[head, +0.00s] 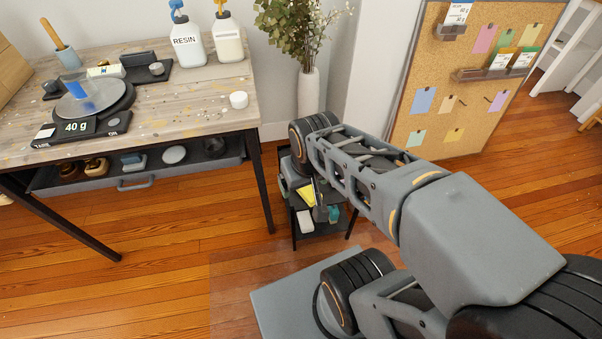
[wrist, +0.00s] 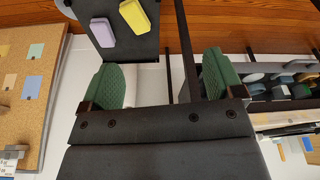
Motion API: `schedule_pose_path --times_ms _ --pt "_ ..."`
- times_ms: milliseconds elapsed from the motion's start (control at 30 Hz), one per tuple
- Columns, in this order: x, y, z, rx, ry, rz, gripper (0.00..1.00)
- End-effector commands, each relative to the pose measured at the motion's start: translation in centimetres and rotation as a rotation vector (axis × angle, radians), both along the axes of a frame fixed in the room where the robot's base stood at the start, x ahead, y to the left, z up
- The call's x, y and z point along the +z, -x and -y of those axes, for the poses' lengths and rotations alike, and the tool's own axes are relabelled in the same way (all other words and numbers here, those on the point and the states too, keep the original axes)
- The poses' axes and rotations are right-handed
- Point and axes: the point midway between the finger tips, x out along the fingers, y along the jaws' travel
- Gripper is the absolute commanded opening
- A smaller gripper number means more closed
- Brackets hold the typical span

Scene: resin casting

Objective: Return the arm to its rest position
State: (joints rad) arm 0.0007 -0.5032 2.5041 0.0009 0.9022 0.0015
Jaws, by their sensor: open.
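My gripper (wrist: 163,82) is open in the wrist view, its two green-padded fingers wide apart with nothing held between them. A pale wall shows behind the gap. My arm (head: 365,185) is folded in the right half of the head view, with its upper link reaching toward the small dark shelf stand (head: 296,232). The gripper itself is largely hidden behind the arm in the head view, so I cannot tell its exact distance from the stand.
The worktable (head: 190,112) at left holds a scale (head: 112,122) reading 40 g, a cup (head: 76,88), a resin bottle (head: 188,45) and a white cap (head: 239,100). A vase (head: 308,92) and corkboard (head: 440,90) stand behind my arm. Floor at lower left is clear.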

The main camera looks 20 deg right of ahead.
Motion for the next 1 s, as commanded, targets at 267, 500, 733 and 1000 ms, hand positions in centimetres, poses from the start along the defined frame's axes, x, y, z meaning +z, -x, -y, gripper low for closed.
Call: schedule_pose_path --times_ms 267,500,733,1000 --pt "2.2 -0.1 -0.1 0.008 0.002 0.004 0.87" --pt "8.9 -0.4 -0.5 0.033 0.006 0.02 0.87" --pt "18.2 -0.8 -1.2 0.074 0.013 0.046 0.87" --pt "28.3 -0.4 -0.8 0.052 0.008 0.075 0.87"
